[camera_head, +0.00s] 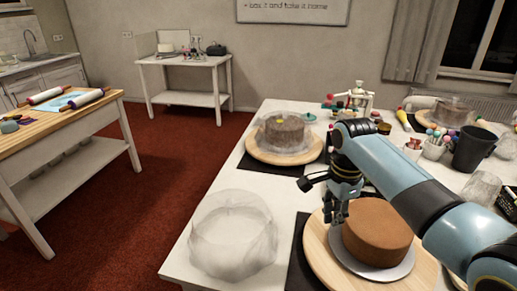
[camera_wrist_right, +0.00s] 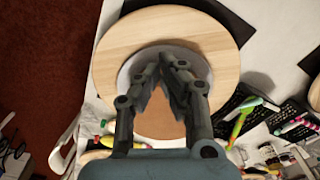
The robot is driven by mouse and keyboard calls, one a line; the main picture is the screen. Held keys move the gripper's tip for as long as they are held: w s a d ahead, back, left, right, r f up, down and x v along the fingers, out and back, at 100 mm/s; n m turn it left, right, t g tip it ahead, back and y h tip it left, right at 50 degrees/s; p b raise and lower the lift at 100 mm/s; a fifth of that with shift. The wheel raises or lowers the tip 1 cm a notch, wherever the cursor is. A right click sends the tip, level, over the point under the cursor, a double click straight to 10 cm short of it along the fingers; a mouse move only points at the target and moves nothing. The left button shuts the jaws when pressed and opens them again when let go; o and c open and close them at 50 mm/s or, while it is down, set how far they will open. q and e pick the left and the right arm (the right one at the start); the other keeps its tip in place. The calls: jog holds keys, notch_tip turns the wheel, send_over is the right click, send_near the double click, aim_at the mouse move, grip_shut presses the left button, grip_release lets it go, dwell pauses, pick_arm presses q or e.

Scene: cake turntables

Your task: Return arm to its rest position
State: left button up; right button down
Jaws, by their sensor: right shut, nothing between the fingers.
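My right arm comes in from the right in the head view, and its gripper (camera_head: 335,215) points down at the left edge of a brown cake (camera_head: 378,232). The cake sits on a pale board on a round wooden turntable (camera_head: 318,262). In the right wrist view, the gripper (camera_wrist_right: 163,62) is shut and empty, its fingertips close together in front of the cake (camera_wrist_right: 157,115) and the turntable (camera_wrist_right: 115,50). I cannot tell whether the fingers touch the cake. My left gripper is not in view.
A clear plastic cover (camera_head: 232,235) stands on the white table (camera_head: 182,262) left of the turntable. A covered cake (camera_head: 284,132) is on another turntable (camera_head: 262,150) behind.

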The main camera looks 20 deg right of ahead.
jog(key=s+a+r+n+t, duration=0.25)
jog(key=s+r+n, duration=0.25)
jog(key=s+n, duration=0.65)
jog(key=s+a+r+n+t, duration=0.1)
jog(key=s+a+r+n, duration=0.2)
jog(key=s+r+n, duration=0.75)
jog(key=s+d+f+m+b, duration=0.15)
jog(key=f+b, duration=0.25)
jog(key=f, duration=1)
jog(key=s+f+g+b, duration=0.1)
jog(key=s+f+b, duration=0.15)
jog(key=f, duration=1.25)
jog(key=s+d+f+m+b, duration=0.1)
jog(key=f+b, duration=0.4)
jog(key=f, duration=0.9)
jog(key=s+f+b, duration=0.4)
jog(key=s+f, duration=0.5)
jog(key=f, duration=0.3)
jog(key=s+d+f+g+b, duration=0.1)
jog(key=s+f+b, duration=0.3)
jog(key=s+f, duration=0.5)
notch_tip(320, 180, down, 4)
jog(key=shift+s+d+h+b, duration=0.2)
jog(key=shift+h+b, duration=0.1)
jog(key=shift+h, duration=0.1)
jog(key=shift+m+g, duration=0.25)
jog(key=shift+g, duration=0.1)
